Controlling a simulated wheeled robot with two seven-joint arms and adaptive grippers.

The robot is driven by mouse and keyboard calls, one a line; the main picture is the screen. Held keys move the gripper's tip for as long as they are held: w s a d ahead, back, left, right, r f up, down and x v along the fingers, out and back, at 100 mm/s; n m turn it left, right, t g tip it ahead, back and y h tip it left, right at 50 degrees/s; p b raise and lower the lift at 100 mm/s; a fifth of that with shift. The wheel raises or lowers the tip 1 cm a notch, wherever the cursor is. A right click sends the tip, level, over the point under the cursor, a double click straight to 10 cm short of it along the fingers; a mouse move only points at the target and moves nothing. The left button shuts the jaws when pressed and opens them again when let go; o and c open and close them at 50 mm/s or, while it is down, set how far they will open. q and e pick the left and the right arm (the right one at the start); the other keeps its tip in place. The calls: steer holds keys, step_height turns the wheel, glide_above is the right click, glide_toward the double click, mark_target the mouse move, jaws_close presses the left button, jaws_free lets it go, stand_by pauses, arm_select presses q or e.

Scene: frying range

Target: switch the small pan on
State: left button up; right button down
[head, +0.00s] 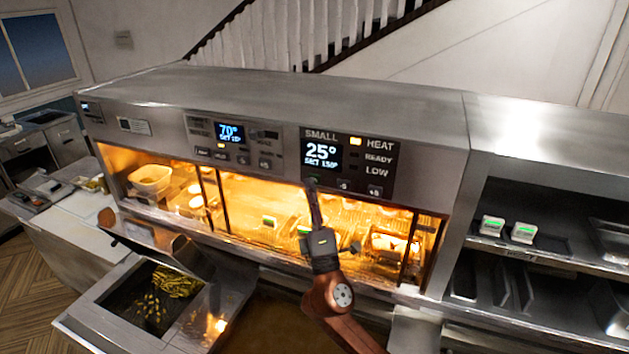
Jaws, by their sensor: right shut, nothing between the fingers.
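The small pan's control panel (349,165), marked SMALL, is on the steel front at the centre right. Its display (321,152) reads 25° with a smaller set line below. HEAT, READY and LOW labels are at its right, with small buttons along the bottom. My left gripper is not in view.
A second panel (232,140) reading 70° sits left of the small one. A lit warming bay (265,205) with food runs below both panels. An open steel bin (100,290) with fries juts out at lower left. A shelf unit (560,255) stands right.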

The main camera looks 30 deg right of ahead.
steer(key=shift+a, duration=0.1)
steer(key=shift+s+a+p, duration=0.6)
steer(key=shift+s+a, duration=1.35)
steer(key=shift+a, duration=0.2)
